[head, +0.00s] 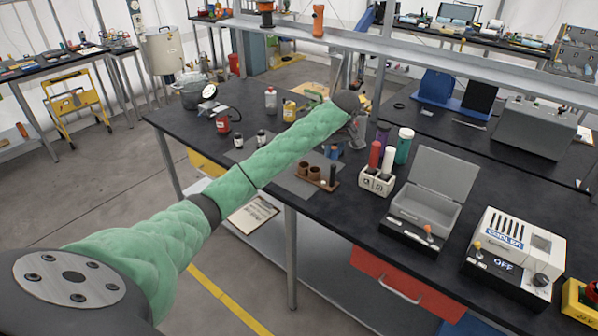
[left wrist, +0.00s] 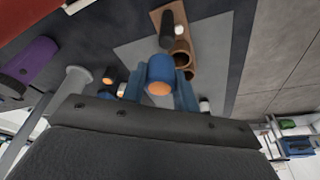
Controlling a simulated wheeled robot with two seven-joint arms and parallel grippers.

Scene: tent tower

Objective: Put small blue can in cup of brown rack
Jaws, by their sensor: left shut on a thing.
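My left gripper (head: 335,151) reaches over the black table, its hand partly hidden behind my green arm. In the left wrist view my left gripper (left wrist: 160,92) is shut on the small blue can (left wrist: 160,68), which has an orange end. The brown rack (head: 311,181) stands on a grey mat just below and left of the gripper in the head view. It has round brown cups and a dark cylinder at its right end. In the left wrist view the rack (left wrist: 192,62) lies just beyond the can, with an open cup close to it. The can appears above the rack, apart from it.
A white holder (head: 376,181) with red and white bottles stands right of the rack, near purple and teal bottles. Small dark cans (head: 250,138) stand left of my arm.

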